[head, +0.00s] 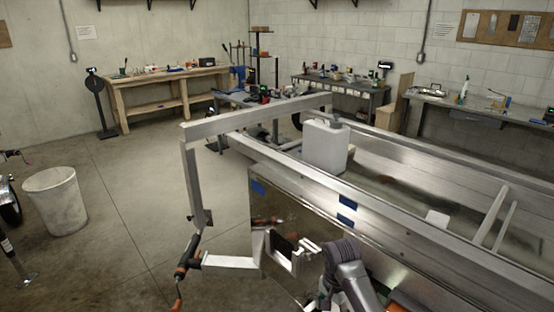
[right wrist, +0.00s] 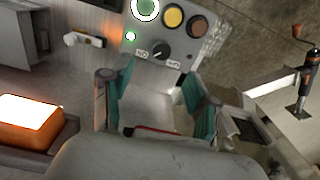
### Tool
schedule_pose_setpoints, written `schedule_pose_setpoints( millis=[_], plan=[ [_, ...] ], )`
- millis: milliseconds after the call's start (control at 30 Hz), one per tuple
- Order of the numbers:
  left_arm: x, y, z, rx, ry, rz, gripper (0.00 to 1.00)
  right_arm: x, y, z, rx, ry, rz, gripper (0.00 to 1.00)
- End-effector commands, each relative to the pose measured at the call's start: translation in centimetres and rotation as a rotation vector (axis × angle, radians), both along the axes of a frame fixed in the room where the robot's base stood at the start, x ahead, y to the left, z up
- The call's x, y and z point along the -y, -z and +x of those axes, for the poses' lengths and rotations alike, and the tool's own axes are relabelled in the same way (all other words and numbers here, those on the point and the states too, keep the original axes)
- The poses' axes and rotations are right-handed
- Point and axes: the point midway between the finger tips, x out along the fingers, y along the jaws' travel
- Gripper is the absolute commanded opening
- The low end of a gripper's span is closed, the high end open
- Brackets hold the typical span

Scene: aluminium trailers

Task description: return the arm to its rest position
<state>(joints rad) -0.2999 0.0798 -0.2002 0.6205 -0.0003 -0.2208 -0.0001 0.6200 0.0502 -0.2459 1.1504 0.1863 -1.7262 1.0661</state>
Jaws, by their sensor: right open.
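My right gripper (right wrist: 160,100) is open in the right wrist view, its two teal-padded fingers spread apart with nothing gripped between them. Beyond the fingertips is a grey control panel (right wrist: 178,57) with a black knob (right wrist: 161,50), a lit green button (right wrist: 145,8), a yellow button (right wrist: 173,17) and a red button (right wrist: 196,27). I cannot tell whether the fingers touch anything. In the head view my grey right arm (head: 345,265) reaches in at the bottom, close to the trailer's front panel (head: 315,210). My left gripper is not in view.
The aluminium trailer (head: 420,215) fills the right side, with a white jug (head: 325,147) at its frame. A crank handle (head: 187,256) stands left of my arm. An orange lamp (right wrist: 30,118) glows in the wrist view. A bin (head: 56,202) stands left; floor between is clear.

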Motion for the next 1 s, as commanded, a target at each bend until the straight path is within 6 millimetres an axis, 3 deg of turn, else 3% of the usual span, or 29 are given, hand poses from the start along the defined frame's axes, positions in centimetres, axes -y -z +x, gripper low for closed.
schedule_pose_setpoints(
  millis=[100, 233, 400, 500, 700, 1000],
  plan=[
    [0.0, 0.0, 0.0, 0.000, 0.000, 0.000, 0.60, -0.1, 3.0, -4.4, 0.028, -0.142, 0.009, 0.60],
    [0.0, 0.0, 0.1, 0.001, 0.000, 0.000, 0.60, 0.2, 4.8, -10.8, 0.092, -0.357, 0.004, 0.60],
    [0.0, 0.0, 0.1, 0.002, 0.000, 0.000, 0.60, 0.9, 4.5, -18.8, 0.167, -0.603, -0.028, 0.60],
    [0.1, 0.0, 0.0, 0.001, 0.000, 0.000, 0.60, 1.4, 3.5, -22.0, 0.197, -0.702, -0.051, 0.60],
    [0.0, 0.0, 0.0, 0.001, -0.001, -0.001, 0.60, 2.0, 1.4, -26.6, 0.236, -0.844, -0.091, 0.60],
    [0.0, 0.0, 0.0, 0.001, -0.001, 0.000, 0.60, 2.8, -1.8, -31.0, 0.270, -0.987, -0.143, 0.60]
  ],
)
